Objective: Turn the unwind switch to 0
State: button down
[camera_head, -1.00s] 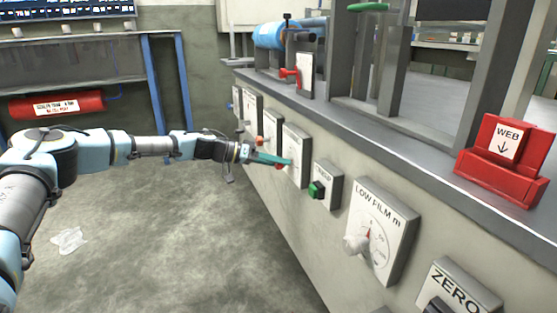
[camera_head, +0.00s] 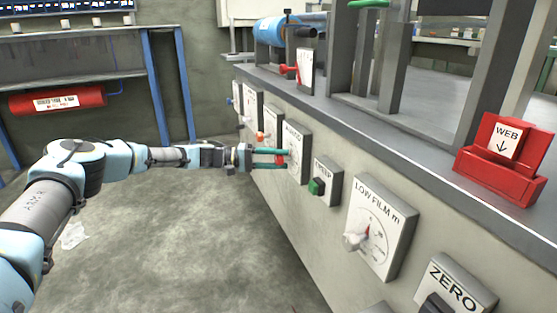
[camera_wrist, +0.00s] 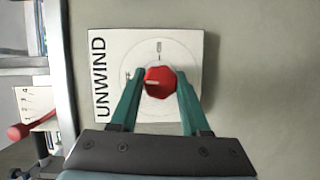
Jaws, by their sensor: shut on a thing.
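The unwind switch is a red knob (camera_wrist: 159,81) on a white plate (camera_wrist: 110,50) marked UNWIND in the wrist view. A pale pointer line on the knob points left. Small marks show on the dial above and to the left of the knob; I cannot read them surely. My gripper (camera_wrist: 160,88) is shut on the red knob, one green finger on each side. In the head view my gripper (camera_head: 287,158) reaches the switch plate (camera_head: 298,148) on the panel front, and its fingers mostly hide the knob.
A plate with a green button (camera_head: 317,187) is just right of the switch. Further right are the LOW FILM dial (camera_head: 381,235) and the ZERO plate (camera_head: 455,280). A red WEB block (camera_head: 508,165) sits on the ledge.

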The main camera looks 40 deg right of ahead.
jog(key=shift+n, duration=0.5)
jog(key=shift+c, duration=1.9)
grip_release()
jog(key=shift+w, duration=0.1)
jog(key=p+v, duration=0.1)
jog(key=v, duration=0.9)
jog(key=shift+w+a+f+p, duration=0.15)
jog(key=shift+a+f+p, duration=0.15)
